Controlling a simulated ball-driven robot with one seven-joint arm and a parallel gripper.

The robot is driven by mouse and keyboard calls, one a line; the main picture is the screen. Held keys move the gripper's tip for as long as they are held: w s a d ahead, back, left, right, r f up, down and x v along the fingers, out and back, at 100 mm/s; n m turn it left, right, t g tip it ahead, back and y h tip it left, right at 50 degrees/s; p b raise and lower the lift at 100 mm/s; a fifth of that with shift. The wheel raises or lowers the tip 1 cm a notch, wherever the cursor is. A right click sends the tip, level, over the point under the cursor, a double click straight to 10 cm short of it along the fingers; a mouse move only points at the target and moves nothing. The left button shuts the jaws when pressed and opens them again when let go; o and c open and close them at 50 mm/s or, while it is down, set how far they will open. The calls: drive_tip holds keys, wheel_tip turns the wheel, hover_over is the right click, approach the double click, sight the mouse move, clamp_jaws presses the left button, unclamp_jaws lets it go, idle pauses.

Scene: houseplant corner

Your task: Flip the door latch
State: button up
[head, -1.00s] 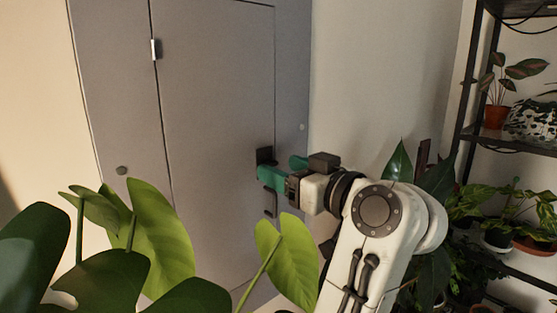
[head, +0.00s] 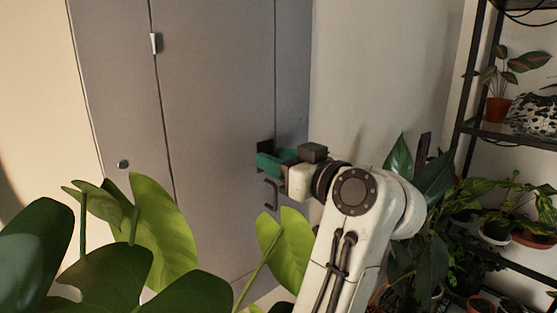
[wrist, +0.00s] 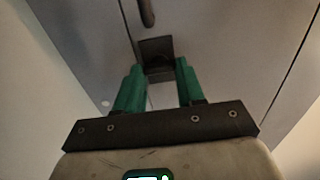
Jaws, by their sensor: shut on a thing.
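The door latch (head: 265,146) is a dark block on the grey door (head: 215,120), near its right edge. In the wrist view the latch (wrist: 156,48) is at the top centre, with a dark lower part between my fingertips. My gripper (head: 274,160) has green fingers and reaches the latch from the right. In the wrist view my gripper (wrist: 158,68) has one finger on each side of the latch's lower part and is shut on it. The exact contact and the latch's far side are partly hidden by the fingers.
A dark door handle (head: 271,195) sits just below the latch. Large green leaves (head: 155,230) fill the lower left foreground, and another leaf (head: 288,245) stands close below my gripper. A black plant shelf (head: 520,135) with several pots is at the right.

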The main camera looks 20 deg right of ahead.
drive_tip(key=shift+c, duration=1.1)
drive_tip(key=shift+a+f+n+b, duration=0.15)
drive_tip(key=shift+n+b, duration=1.4)
drive_tip(key=shift+n, duration=2.95)
drive_tip(key=shift+a+f+n+b, duration=0.15)
drive_tip(key=shift+n+b, duration=1.35)
drive_tip(key=shift+n, duration=3)
drive_tip(key=shift+d, duration=0.1)
drive_tip(key=o, duration=1)
drive_tip(key=shift+r, duration=0.1)
drive_tip(key=shift+o, duration=0.2)
